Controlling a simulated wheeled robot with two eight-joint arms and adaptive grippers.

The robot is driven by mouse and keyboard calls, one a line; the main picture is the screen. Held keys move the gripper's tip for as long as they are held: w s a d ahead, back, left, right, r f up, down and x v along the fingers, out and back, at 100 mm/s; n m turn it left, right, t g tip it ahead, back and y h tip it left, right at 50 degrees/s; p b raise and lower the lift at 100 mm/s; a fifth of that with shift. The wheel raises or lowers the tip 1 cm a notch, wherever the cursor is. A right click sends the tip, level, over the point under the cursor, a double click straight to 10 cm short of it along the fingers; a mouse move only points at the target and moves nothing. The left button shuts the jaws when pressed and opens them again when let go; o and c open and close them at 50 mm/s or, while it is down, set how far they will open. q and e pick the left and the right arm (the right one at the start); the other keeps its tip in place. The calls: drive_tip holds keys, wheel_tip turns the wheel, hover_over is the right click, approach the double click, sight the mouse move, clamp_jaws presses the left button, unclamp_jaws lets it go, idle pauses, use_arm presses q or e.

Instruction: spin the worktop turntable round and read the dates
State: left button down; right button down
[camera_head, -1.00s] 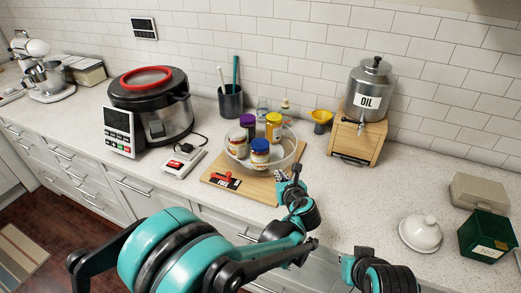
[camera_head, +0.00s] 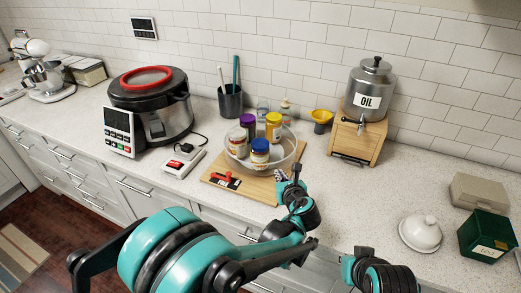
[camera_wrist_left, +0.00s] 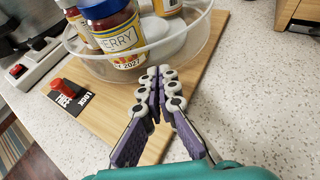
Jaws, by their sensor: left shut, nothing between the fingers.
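The turntable (camera_head: 291,158) is a clear round tray with a raised wall on a wooden board (camera_head: 262,190). It holds several jars, including a blue-lidded jar (camera_head: 260,154) in front, a yellow-lidded jar (camera_head: 273,127) and a purple-lidded jar (camera_head: 248,124). In the left wrist view the front jar's label (camera_wrist_left: 120,38) shows "ERRY" and a date ending in 2027; the rest is cut off. A red lever (camera_wrist_left: 63,87) sits by a black LOCK/FREE plate (camera_wrist_left: 74,101). My left gripper (camera_wrist_left: 160,75) is shut and empty at the tray's front right wall; contact is unclear.
A switch box (camera_head: 184,163) and a large cooker (camera_head: 150,105) stand left of the board. An oil dispenser (camera_head: 369,90) on a wooden stand is behind right. A white dome (camera_head: 420,234) and green box (camera_head: 487,236) stand far right. The counter between is clear.

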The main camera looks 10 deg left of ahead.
sight(260, 170)
use_arm(q)
drive_tip(key=shift+w+a, duration=0.45)
drive_tip(key=shift+w, duration=0.4)
idle(0.4)
drive_tip(key=shift+s+a, duration=0.35)
drive_tip(key=shift+a, duration=0.3)
drive_tip(key=shift+s+a, duration=0.35)
drive_tip(key=shift+a, duration=0.25)
drive_tip(key=shift+a, duration=1.35)
drive_tip(key=shift+s, duration=0.2)
drive_tip(key=shift+s+d, duration=0.15)
drive_tip(key=shift+s, duration=1.45)
